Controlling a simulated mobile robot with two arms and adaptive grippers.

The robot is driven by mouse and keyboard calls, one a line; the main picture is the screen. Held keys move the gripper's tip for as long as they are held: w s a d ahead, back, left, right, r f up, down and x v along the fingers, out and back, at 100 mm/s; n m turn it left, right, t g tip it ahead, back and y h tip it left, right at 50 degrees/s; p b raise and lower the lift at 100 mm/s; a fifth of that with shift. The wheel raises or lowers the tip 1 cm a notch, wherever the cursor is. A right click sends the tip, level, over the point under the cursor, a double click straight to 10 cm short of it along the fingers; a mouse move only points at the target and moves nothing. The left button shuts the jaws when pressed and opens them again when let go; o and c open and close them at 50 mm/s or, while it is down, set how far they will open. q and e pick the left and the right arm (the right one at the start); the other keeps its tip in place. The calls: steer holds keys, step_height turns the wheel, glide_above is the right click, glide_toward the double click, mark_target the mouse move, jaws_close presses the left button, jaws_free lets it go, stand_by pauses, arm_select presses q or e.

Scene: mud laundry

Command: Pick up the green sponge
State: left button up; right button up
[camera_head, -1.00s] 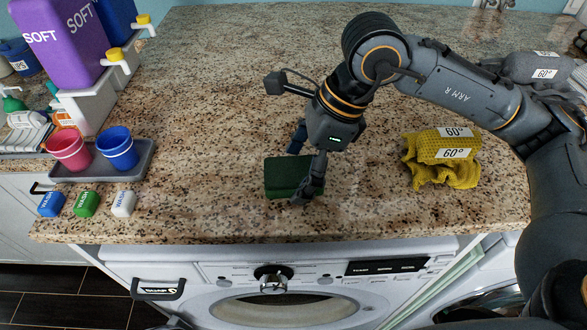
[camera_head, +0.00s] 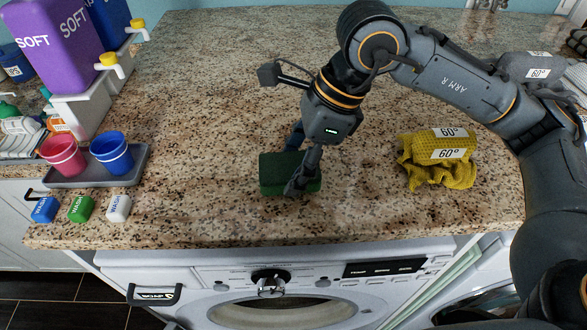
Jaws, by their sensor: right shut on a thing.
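The green sponge (camera_head: 273,174) is a dark green block near the front edge of the speckled stone counter, left of the yellow cloth. My right gripper (camera_head: 295,165) reaches down over it from above. One finger is at the sponge's front right side and the other is at its back edge, partly hidden behind the gripper body. The gripper is shut on the sponge. I cannot tell whether the sponge is clear of the counter. My left gripper is not in view.
A folded yellow cloth (camera_head: 437,160) with 60° labels lies to the right. A grey tray (camera_head: 127,179) with a pink cup (camera_head: 62,156) and a blue cup (camera_head: 111,153) stands at left. Purple and blue bottles stand behind. A washing machine (camera_head: 300,285) is below the counter edge.

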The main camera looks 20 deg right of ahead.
steer(key=s+d+r+b, duration=0.4)
steer(key=s+r, duration=0.7)
steer(key=s, duration=0.2)
steer(key=shift+s+r, duration=0.2)
steer(key=shift+s, duration=0.05)
steer(key=shift+d, duration=0.1)
steer(key=c, duration=0.3)
